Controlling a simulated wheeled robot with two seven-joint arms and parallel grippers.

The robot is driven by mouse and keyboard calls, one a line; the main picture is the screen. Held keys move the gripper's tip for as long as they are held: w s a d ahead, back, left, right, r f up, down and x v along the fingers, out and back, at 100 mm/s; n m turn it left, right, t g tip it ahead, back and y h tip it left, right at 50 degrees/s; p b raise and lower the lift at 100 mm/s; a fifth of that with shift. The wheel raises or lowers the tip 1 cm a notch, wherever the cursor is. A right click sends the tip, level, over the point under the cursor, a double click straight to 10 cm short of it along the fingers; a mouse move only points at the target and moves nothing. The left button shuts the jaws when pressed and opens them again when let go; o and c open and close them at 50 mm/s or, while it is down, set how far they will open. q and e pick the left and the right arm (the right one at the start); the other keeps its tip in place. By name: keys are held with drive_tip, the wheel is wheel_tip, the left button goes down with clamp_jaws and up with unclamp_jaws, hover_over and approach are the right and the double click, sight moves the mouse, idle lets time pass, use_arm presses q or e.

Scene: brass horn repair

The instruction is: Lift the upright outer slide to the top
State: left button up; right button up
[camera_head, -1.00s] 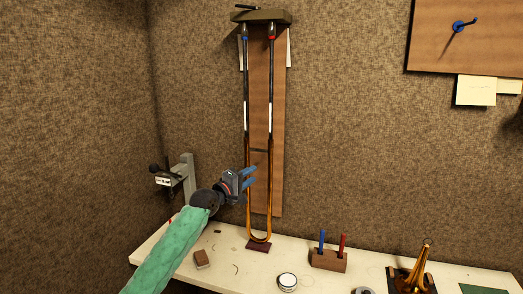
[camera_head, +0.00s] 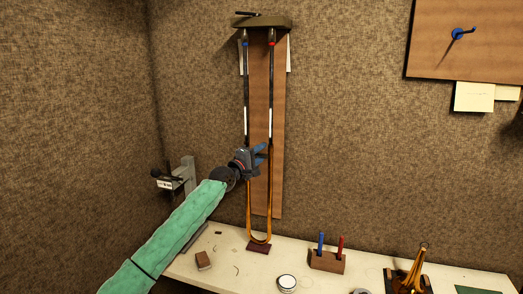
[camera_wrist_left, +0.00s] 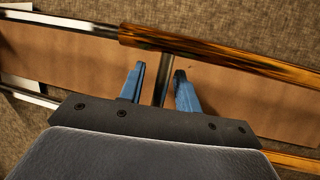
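The brass outer slide (camera_head: 269,203) stands upright, a long U of two tubes with its bow just above a small dark red block (camera_head: 257,250) on the bench. Slim inner tubes (camera_head: 271,90) run up from it to a bracket (camera_head: 262,22) on the wall. My left gripper (camera_head: 261,152) is at the slide's upper end. In the left wrist view, its two blue fingers (camera_wrist_left: 160,72) are open, one on each side of the metal crossbar (camera_wrist_left: 161,85), with gaps visible. A brass tube (camera_wrist_left: 225,60) passes beyond the fingertips. My right gripper is not in view.
A wooden board (camera_head: 279,185) is behind the slide. A grey clamp-like fixture (camera_head: 185,172) is left of my arm. Space above the gripper along the tubes is clear.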

use_arm(q)
drive_tip(key=shift+w+d, duration=0.2)
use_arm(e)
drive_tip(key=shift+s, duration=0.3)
use_arm(q)
clamp_jaws()
drive_tip(key=shift+r, duration=0.1)
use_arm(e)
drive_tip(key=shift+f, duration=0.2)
